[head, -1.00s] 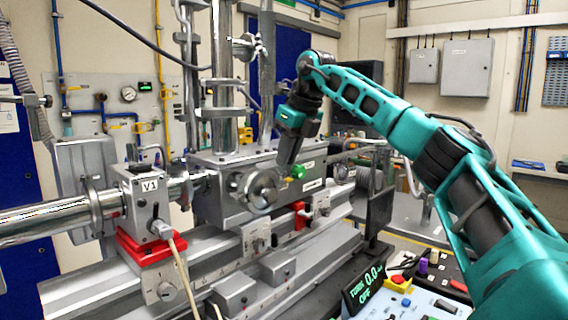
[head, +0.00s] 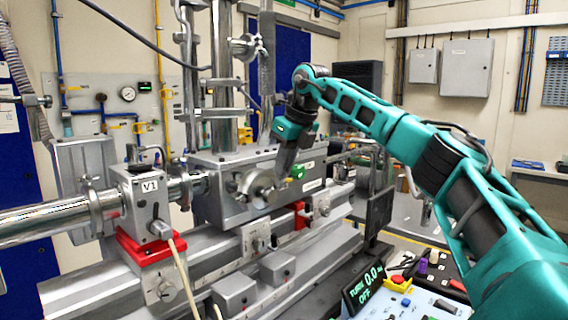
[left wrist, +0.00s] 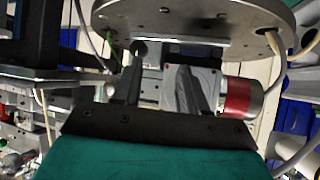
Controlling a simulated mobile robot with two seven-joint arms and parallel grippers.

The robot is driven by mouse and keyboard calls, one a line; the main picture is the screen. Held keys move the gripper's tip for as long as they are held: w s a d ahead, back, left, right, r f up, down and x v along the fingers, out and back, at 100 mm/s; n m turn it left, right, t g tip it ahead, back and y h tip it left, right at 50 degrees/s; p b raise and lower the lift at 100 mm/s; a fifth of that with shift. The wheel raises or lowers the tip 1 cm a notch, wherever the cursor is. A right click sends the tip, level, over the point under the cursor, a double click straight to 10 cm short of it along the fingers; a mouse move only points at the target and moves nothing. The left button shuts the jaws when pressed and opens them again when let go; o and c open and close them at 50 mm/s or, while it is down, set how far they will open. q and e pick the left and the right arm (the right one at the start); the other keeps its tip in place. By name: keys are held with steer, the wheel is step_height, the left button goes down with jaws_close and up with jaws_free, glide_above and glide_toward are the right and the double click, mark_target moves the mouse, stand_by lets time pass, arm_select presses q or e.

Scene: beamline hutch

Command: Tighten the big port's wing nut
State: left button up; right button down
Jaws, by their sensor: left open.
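The big port (head: 261,189) is a round metal flange on the front of the grey chamber box (head: 222,203). Its wing nut is too small to make out, and my gripper partly covers the flange. My right gripper (head: 275,178) points down at the flange's upper right edge, close to it or touching; whether its fingers are open or shut does not show. My left gripper (left wrist: 158,85) is not in the head view. In the left wrist view its two dark fingers are apart, below a round bolted metal plate (left wrist: 195,18). A metal block shows between or behind the fingers.
A green knob (head: 297,172) sits just right of the port. The V1 valve block (head: 150,195) on a red base stands left, joined to a pipe (head: 60,214). A red-banded cylinder (left wrist: 240,97) is right of my left gripper. A display (head: 365,287) stands at the front.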

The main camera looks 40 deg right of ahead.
steer(key=shift+m, duration=0.3)
steer(key=m+h, duration=0.1)
steer(key=m, duration=0.2)
steer(key=m+g+h, duration=0.1)
steer(key=m, duration=0.2)
steer(key=a+m+h, duration=0.1)
steer(key=m, duration=0.3)
steer(key=shift+w+g+h, duration=0.2)
steer(key=shift+g+h, duration=0.1)
steer(key=shift+h, duration=0.1)
steer(key=m, duration=0.2)
steer(key=m+g, duration=0.1)
steer(key=m, duration=0.1)
steer(key=m+g+h, duration=0.1)
steer(key=m, duration=0.1)
steer(key=shift+w+a+r, duration=0.1)
steer(key=shift+w, duration=0.15)
steer(key=m+g, duration=0.1)
steer(key=m, duration=0.3)
steer(key=shift+w+m+g, duration=0.2)
steer(key=shift+m+g, duration=0.1)
steer(key=shift+g, duration=0.1)
steer(key=shift+m, duration=0.3)
steer(key=c, duration=1.8)
jaws_free()
